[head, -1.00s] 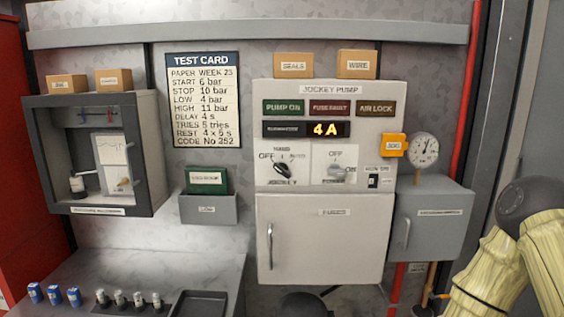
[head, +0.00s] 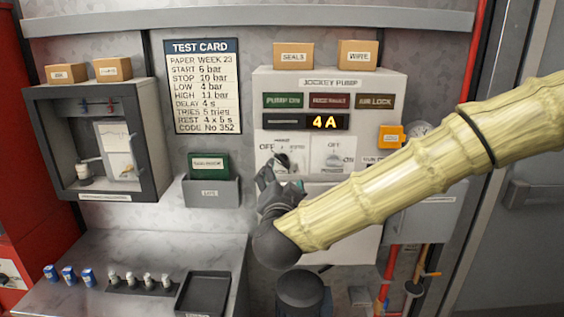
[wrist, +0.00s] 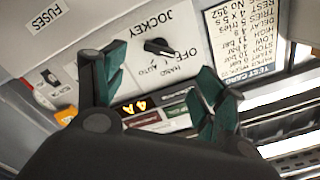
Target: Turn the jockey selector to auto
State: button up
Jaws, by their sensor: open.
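The jockey selector (head: 283,160) is a small black knob on the left of the cream jockey pump panel (head: 372,82). In the wrist view the panel is upside down, and the selector (wrist: 158,47) points toward its OFF mark, with HAND and AUTO marked beside it. My gripper (head: 277,178) is just below and in front of the selector in the head view, partly covering the panel there. In the wrist view my gripper's (wrist: 150,72) green-padded fingers are spread wide, with the selector seen between them. They hold nothing and look apart from it.
The power knob (head: 334,160) is close to the right of the selector. A grey holder (head: 212,193) with a green booklet is at left. Boxes labelled SEALS (head: 293,57) and WIRE (head: 358,55) stand on top. The display (head: 324,122) reads 4 A.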

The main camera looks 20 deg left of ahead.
aim_at(282, 164)
jog(key=p+x, duration=0.3)
jog(key=x, duration=0.7)
jog(key=shift+f+p, duration=0.15)
jog(key=shift+p, duration=0.15)
jog(key=c, duration=1)
